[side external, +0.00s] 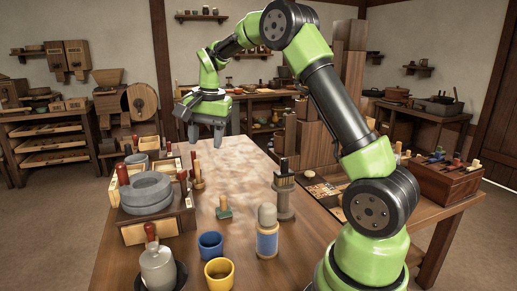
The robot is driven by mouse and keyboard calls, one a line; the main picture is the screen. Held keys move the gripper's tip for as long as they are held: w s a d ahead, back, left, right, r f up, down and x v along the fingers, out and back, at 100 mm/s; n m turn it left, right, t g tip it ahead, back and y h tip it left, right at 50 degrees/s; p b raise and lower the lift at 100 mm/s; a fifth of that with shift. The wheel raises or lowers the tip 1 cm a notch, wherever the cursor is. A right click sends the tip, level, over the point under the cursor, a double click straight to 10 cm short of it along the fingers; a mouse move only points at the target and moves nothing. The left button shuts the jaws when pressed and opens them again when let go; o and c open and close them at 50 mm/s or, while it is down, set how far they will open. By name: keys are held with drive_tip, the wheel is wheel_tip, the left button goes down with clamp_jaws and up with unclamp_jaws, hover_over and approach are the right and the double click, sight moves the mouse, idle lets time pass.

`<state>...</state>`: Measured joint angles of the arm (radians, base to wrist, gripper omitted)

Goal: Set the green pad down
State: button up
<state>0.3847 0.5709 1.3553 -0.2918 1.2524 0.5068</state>
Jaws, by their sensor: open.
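A small green pad (224,213) with a pale wooden knob on top stands upright on the wooden table, near its middle. My gripper (205,137) hangs above the far part of the table, fingers pointing down and spread apart. Nothing shows between the fingers. The gripper is farther back than the pad and clear of it.
Left of the pad is a grey quern stone (147,193) on a wooden box. In front stand a blue cup (210,246), a yellow cup (219,275) and a bottle (267,238). A brush in a grey holder (284,200) is to the right. The pale, dusty far tabletop is mostly clear.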

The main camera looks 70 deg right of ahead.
drive_tip(key=s+a+r+n+t, duration=0.3)
drive_tip(key=s+a+r+n, duration=0.2)
drive_tip(key=s+a+r, duration=0.5)
drive_tip(key=s+a+f+n+t+y, duration=0.2)
drive_tip(key=s+a+n, duration=0.3)
drive_tip(key=s, duration=0.6)
drive_tip(key=shift+s+a+f, duration=0.25)
drive_tip(key=shift+a+f, duration=0.3)
drive_tip(key=shift+a, duration=0.15)
